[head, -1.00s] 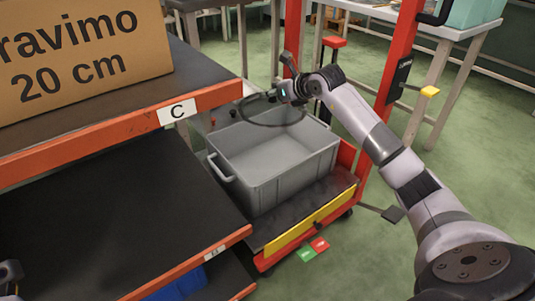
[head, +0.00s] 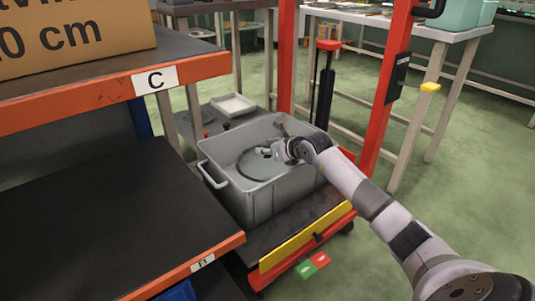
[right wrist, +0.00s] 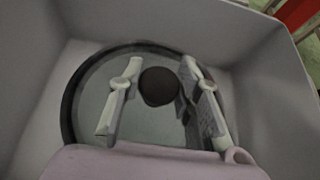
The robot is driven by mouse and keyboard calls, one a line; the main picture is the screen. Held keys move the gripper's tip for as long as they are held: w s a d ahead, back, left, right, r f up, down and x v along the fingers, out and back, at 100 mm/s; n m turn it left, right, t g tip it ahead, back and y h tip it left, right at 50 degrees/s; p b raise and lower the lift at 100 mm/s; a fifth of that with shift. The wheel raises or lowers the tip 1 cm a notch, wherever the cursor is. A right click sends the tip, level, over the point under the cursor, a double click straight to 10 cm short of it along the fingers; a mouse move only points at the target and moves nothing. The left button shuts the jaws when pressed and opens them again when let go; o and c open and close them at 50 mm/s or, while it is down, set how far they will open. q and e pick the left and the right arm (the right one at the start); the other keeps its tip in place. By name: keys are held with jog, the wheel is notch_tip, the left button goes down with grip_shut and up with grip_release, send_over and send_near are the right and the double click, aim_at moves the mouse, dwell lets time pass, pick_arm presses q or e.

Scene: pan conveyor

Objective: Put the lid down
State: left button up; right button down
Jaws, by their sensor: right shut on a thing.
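A round glass lid (head: 256,167) with a dark rim is inside the grey crate (head: 253,209), low between its walls. My right gripper (head: 277,152) reaches into the crate from the right, above the lid. In the right wrist view the gripper (right wrist: 161,80) has its two fingers on either side of the lid's dark round knob (right wrist: 159,88), shut on it. The lid (right wrist: 95,98) lies below the fingers there; whether it touches the crate floor cannot be told. My left gripper is out of view.
The crate stands on a red lift cart with a yellow front edge (head: 300,240). A shelf rack with label C (head: 155,79) and a large cardboard box (head: 70,35) is at left. A white tray (head: 233,106) lies behind the crate; a red post (head: 386,100) rises at right.

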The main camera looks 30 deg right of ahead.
jog(key=shift+r, duration=0.1)
jog(key=shift+f, duration=0.55)
jog(key=shift+f, duration=0.1)
jog(key=c, duration=1.2)
grip_release()
jog(key=shift+o, duration=0.2)
